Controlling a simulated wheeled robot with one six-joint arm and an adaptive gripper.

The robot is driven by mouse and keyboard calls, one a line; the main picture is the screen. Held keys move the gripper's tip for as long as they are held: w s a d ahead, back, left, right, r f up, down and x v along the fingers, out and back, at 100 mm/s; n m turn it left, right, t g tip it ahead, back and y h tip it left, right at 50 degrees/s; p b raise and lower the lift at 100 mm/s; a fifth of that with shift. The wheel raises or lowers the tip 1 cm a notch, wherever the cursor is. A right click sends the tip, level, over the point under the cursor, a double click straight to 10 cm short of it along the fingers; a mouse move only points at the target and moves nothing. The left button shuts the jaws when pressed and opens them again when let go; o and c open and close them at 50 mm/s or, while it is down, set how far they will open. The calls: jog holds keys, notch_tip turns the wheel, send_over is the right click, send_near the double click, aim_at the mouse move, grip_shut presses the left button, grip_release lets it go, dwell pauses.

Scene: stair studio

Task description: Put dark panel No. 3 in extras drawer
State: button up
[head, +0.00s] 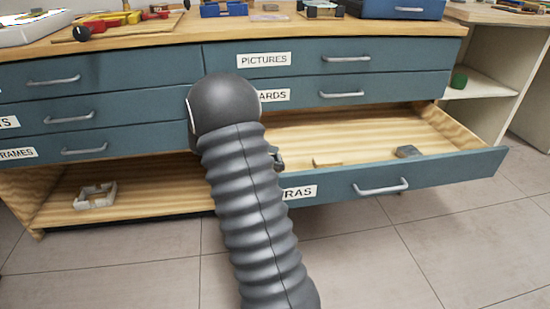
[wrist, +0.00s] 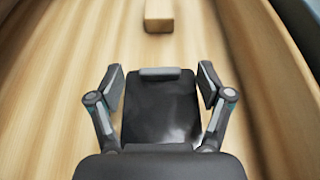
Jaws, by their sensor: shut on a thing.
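The extras drawer (head: 375,130) is pulled open at the lower right in the head view, its label partly hidden behind my arm so that only "RAS" shows. My gripper (wrist: 161,84) is over the drawer's pale wooden floor (wrist: 55,90) in the wrist view. It is shut on a dark panel (wrist: 160,108), which lies between the two fingers. A lighter grey strip shows at the panel's far edge. No number on it can be read. I cannot tell whether the panel touches the drawer floor. In the head view my arm hides the panel and most of my gripper.
A small wooden block (head: 327,162) and a grey block (head: 408,152) lie in the drawer. The wooden block also shows ahead in the wrist view (wrist: 159,16). Shut drawers are above; a white frame-like object (head: 95,196) lies on the lower left shelf. Tools crowd the worktop.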

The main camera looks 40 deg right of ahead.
jog(key=shift+s+a+f, duration=0.1)
jog(key=shift+s+f, duration=0.05)
jog(key=shift+f, duration=0.5)
dwell(0.7)
jog(key=o, duration=1.1)
jog(key=shift+r, duration=0.1)
jog(key=shift+r+p, duration=3.55)
jog(key=shift+r, duration=0.6)
